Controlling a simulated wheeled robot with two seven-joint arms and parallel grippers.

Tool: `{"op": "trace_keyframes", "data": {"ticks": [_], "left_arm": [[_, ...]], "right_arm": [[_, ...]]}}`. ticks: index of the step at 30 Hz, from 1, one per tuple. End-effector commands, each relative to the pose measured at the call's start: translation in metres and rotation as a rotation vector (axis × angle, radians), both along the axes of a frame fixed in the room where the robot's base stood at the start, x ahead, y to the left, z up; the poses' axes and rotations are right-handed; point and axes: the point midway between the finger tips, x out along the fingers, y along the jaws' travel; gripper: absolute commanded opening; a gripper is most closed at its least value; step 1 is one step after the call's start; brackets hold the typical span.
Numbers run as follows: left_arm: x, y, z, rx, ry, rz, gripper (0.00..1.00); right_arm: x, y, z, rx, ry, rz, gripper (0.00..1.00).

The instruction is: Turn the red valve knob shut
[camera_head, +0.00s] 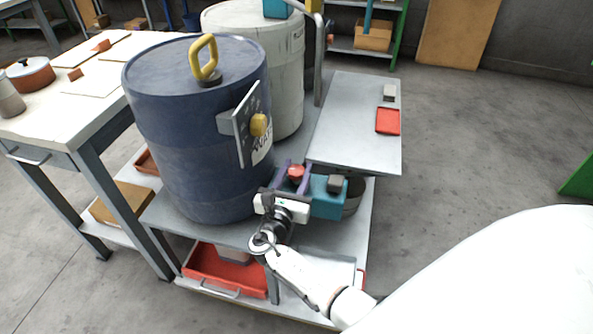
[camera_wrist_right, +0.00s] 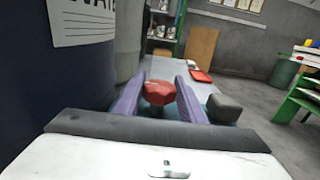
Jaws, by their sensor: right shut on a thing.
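My left gripper is not in view.
A grey block (camera_head: 336,183) is just right of the red knob. A grey shelf (camera_head: 350,140) extends behind. Open floor lies to the right.

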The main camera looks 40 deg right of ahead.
Motion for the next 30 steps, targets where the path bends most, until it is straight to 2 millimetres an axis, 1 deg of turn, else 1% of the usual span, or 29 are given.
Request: {"op": "trace_keyframes", "data": {"ticks": [3, 4, 6, 7, 14, 17, 20, 27, 30], "left_arm": [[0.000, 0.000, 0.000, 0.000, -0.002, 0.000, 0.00], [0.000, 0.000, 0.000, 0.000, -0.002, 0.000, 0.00], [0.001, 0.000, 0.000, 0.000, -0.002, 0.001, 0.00], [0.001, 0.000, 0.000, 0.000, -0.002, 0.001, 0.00], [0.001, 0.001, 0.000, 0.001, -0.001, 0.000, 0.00], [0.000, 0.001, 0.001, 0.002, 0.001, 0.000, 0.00], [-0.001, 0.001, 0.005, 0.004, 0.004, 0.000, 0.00], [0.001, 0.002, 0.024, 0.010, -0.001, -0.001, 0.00], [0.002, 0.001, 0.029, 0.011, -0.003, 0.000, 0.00]], "right_arm": [[-0.001, 0.000, -0.001, 0.002, 0.001, -0.001, 0.14], [-0.001, 0.000, -0.001, 0.002, 0.001, -0.001, 0.40], [-0.001, 0.000, -0.001, 0.002, 0.001, -0.001, 0.52], [0.000, 0.000, -0.001, 0.002, 0.001, -0.001, 0.55], [0.000, 0.000, 0.000, 0.001, 0.000, 0.000, 0.55], [0.000, 0.000, 0.003, 0.001, -0.002, 0.000, 0.55], [0.000, 0.000, 0.016, 0.002, -0.004, 0.000, 0.55], [0.000, 0.000, 0.063, 0.003, -0.004, 0.001, 0.55], [0.000, 0.000, 0.080, 0.002, -0.002, 0.000, 0.55]]}}
